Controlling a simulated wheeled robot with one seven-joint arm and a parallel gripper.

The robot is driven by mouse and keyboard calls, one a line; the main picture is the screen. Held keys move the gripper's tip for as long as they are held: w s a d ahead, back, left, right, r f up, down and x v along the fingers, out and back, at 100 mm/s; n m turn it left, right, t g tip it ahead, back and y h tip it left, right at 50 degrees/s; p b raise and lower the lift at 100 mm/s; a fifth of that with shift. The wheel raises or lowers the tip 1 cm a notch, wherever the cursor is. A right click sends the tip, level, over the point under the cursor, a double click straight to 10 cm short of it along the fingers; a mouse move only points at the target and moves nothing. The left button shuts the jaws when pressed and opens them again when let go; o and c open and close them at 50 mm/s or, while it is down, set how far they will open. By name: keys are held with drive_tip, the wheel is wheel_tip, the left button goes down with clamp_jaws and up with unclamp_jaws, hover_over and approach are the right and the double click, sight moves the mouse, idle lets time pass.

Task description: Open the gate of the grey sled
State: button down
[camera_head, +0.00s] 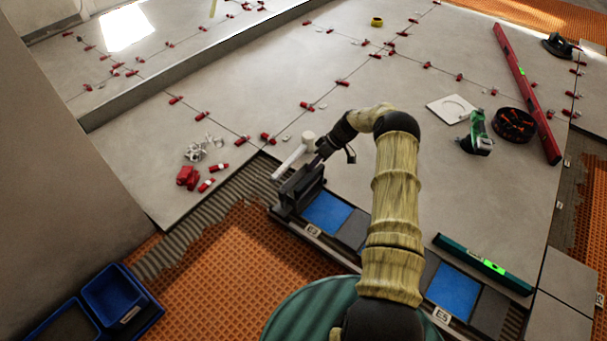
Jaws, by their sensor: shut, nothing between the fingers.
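A dark grey block-like sled (298,190) stands at the left end of the row of blue and grey tiles, beside ribbed mortar. Its gate cannot be told apart at this size. My gripper (318,162) is at the sled's upper right edge, its fingers shut with nothing seen between them. Whether the fingers touch the sled cannot be told. A white T-shaped piece (288,160) lies or sticks out just left of my gripper.
Blue tile (327,212) and a teal level (483,264) lie by my arm. Red clips (187,177) lie left of the sled. A red level (527,90), green tool (478,135) and black round case (514,124) are right. Blue bins (112,290) stand front left.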

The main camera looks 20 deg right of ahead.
sight(283, 199)
drive_tip(key=s+a+f+b, duration=0.2)
drive_tip(key=a+f+b, duration=0.5)
drive_tip(key=a, duration=0.1)
drive_tip(key=shift+a+f, duration=0.2)
drive_tip(key=shift+a, duration=0.15)
drive_tip(key=shift+s, duration=0.1)
drive_tip(key=shift+d, duration=0.1)
drive_tip(key=shift+r, duration=0.1)
